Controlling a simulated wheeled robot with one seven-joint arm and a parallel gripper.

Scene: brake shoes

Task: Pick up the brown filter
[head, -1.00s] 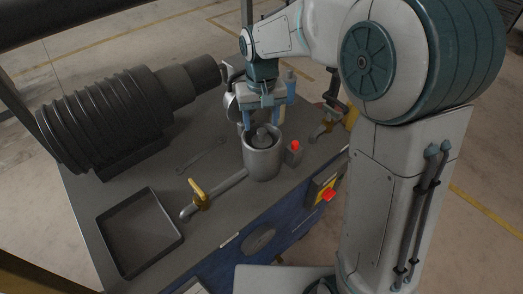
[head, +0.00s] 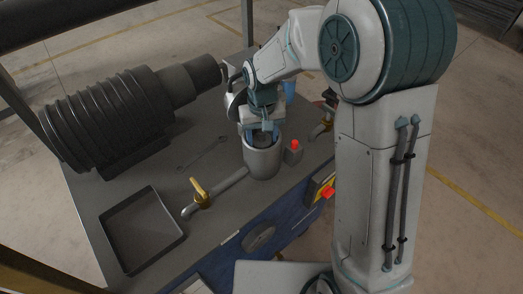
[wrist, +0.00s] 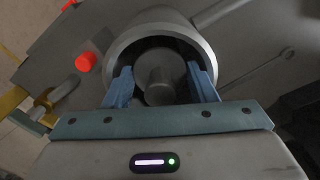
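A grey metal cylindrical housing (head: 262,163) stands upright on the workbench, with a pipe at its left side. In the wrist view, a dull round piece with a raised central knob (wrist: 158,76) sits inside the housing (wrist: 207,45). It looks grey-brown and appears to be the filter; its lower part is hidden. My gripper (head: 262,132) is over the housing, pointing down. In the wrist view, the blue fingers of my gripper (wrist: 159,70) are apart and reach inside the rim, one on each side of the knob. Gaps show between the knob and the fingers.
A small box with a red button (head: 294,150) stands just right of the housing. A yellow-handled valve (head: 199,193) is on the pipe. An empty dark tray (head: 107,224) lies front left, and a large ribbed motor (head: 105,120) stands back left. A wrench (head: 203,153) lies between.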

